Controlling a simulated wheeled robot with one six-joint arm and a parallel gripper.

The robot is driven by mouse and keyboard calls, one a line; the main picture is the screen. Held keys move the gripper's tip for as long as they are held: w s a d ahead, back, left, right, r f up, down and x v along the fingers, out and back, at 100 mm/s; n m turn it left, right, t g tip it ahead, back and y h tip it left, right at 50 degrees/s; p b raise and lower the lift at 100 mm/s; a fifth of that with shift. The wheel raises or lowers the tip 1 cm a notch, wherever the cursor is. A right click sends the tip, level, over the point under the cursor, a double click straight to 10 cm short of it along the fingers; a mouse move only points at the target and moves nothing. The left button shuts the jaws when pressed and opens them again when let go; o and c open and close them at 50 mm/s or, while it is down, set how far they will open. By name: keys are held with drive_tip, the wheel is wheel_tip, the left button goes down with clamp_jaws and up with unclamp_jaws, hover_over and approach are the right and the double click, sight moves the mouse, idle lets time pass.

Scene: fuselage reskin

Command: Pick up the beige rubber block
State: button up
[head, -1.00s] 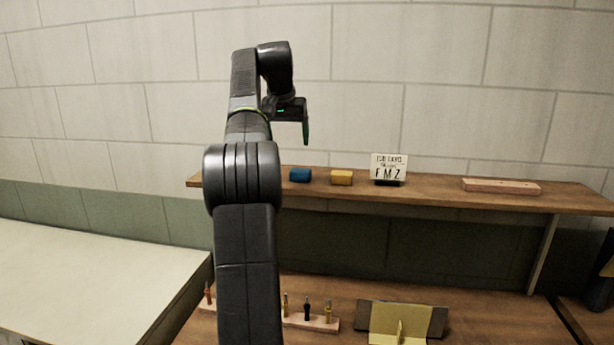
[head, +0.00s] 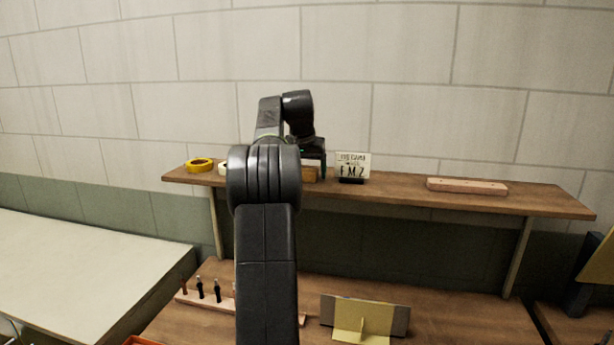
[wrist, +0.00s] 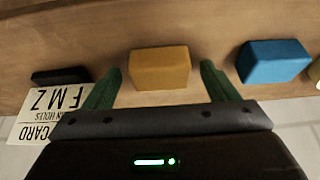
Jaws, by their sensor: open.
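The beige rubber block (wrist: 160,68), tan-yellow in colour, lies on the wooden shelf in the wrist view. My gripper (wrist: 160,72) is open, with its green fingertips on either side of the block's near part and visible gaps to both sides. No contact shows. In the head view, my gripper (head: 318,167) is at the shelf and hides most of the block; a small part of the block (head: 311,175) shows beside a finger.
On the shelf (head: 400,194), a blue block (wrist: 273,61) lies on one side of the beige block and a lettered card (head: 352,165) in a dark stand on the other. A yellow ring (head: 199,164) and a long pinkish bar (head: 467,186) lie farther off.

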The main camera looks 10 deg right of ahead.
sight(306, 171)
drive_tip(key=c, duration=1.1)
drive_tip(key=shift+r, duration=0.1)
drive_tip(key=shift+s+a+r, duration=0.1)
drive_tip(key=shift+s+r, duration=0.05)
drive_tip(key=shift+r, duration=0.3)
wheel_tip(306, 171, up, 6)
drive_tip(key=shift+f, duration=0.15)
drive_tip(key=s+a+b, duration=0.2)
drive_tip(key=s, duration=0.4)
drive_tip(key=s+a+b, duration=0.3)
drive_tip(key=s, duration=0.3)
drive_tip(key=s+a+b, duration=0.2)
drive_tip(key=s+b, duration=0.1)
drive_tip(key=s, duration=0.3)
drive_tip(key=shift+s+a, duration=0.1)
drive_tip(key=shift+a, duration=0.2)
